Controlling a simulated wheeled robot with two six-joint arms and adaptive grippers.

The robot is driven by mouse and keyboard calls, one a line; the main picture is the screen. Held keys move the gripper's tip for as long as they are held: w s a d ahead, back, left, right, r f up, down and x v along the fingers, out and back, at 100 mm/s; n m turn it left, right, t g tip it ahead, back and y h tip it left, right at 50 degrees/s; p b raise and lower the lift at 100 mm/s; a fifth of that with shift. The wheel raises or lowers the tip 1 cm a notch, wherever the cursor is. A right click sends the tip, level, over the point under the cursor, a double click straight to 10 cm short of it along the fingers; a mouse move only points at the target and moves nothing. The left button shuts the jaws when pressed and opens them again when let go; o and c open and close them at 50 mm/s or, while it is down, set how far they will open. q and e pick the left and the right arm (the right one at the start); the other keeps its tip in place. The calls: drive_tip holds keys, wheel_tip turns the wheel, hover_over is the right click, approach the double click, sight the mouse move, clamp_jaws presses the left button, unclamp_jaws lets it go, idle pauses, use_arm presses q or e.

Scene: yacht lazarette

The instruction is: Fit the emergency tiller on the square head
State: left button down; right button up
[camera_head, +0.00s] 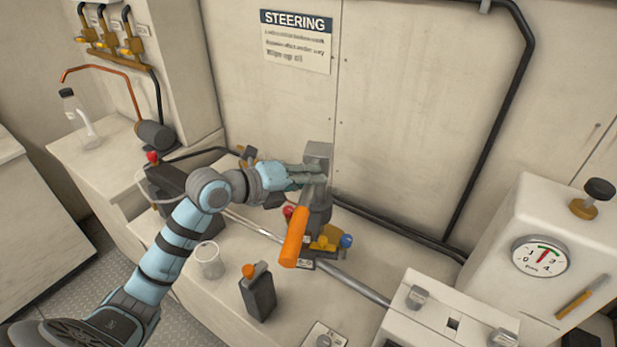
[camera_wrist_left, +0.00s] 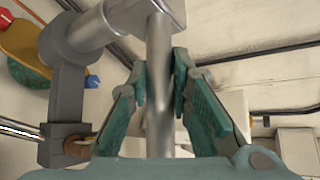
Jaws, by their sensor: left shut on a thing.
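The emergency tiller has an orange grip (camera_head: 294,238), a grey metal shaft and a grey block-shaped head (camera_head: 318,154). My left gripper (camera_head: 308,177) is shut on the tiller's shaft, between grip and head. In the left wrist view the two green-padded fingers (camera_wrist_left: 161,88) lie either side of the shaft (camera_wrist_left: 158,70). The grey steering post (camera_head: 318,212) stands just below the tiller, largely behind it. The square head is hidden, so I cannot tell whether the tiller's socket is around it. My right gripper is out of view.
A clear cup (camera_head: 209,261) and a dark box with an orange knob (camera_head: 258,293) stand on the bench in front. Yellow and blue fittings (camera_head: 330,241) surround the post's base. A white gauge cabinet (camera_head: 541,255) is at right. The wall is close behind.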

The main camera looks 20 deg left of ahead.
use_arm(q)
drive_tip(key=shift+f+b, duration=0.4)
drive_tip(key=shift+f, duration=0.25)
drive_tip(key=c, duration=1.4)
unclamp_jaws()
drive_tip(key=v, duration=0.7)
drive_tip(key=shift+s, duration=0.25)
drive_tip(key=shift+r, duration=0.1)
